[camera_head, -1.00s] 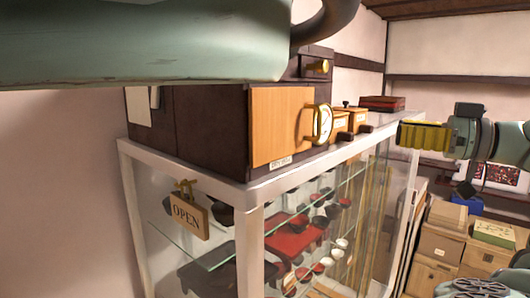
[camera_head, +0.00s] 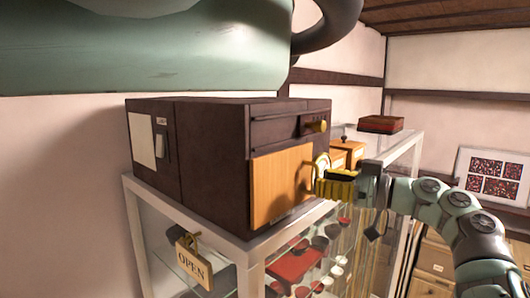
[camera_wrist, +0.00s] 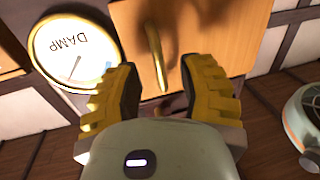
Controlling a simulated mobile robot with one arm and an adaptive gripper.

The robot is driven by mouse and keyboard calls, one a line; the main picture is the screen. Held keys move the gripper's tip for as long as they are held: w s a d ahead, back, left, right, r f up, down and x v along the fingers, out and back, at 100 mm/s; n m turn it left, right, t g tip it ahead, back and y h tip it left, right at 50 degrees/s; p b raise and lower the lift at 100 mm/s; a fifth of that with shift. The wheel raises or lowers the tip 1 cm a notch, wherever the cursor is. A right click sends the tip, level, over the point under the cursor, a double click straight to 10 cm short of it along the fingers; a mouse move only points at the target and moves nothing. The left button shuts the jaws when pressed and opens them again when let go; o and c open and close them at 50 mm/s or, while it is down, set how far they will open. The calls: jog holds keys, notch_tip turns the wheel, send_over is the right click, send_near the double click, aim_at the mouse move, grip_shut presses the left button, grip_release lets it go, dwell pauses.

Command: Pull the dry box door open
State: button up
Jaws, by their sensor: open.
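The dry box (camera_head: 212,150) is a dark brown box on top of a glass cabinet. Its light wooden door (camera_head: 275,185) looks shut in the head view. In the wrist view the door (camera_wrist: 200,30) carries a slim brass handle (camera_wrist: 156,58). My gripper (camera_head: 324,186) is at the door's right side, its yellow fingers pointing left. In the wrist view my gripper (camera_wrist: 160,85) is open, and the handle appears in line with the gap between its fingers. I cannot tell whether any finger touches it.
A round gauge marked DAMP (camera_wrist: 72,50) is beside the door. A red-brown box (camera_head: 381,124) stands farther back.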

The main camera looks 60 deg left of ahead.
jog(key=shift+p+x, duration=0.5)
jog(key=shift+x, duration=0.55)
jog(key=shift+o, duration=0.3)
grip_shut()
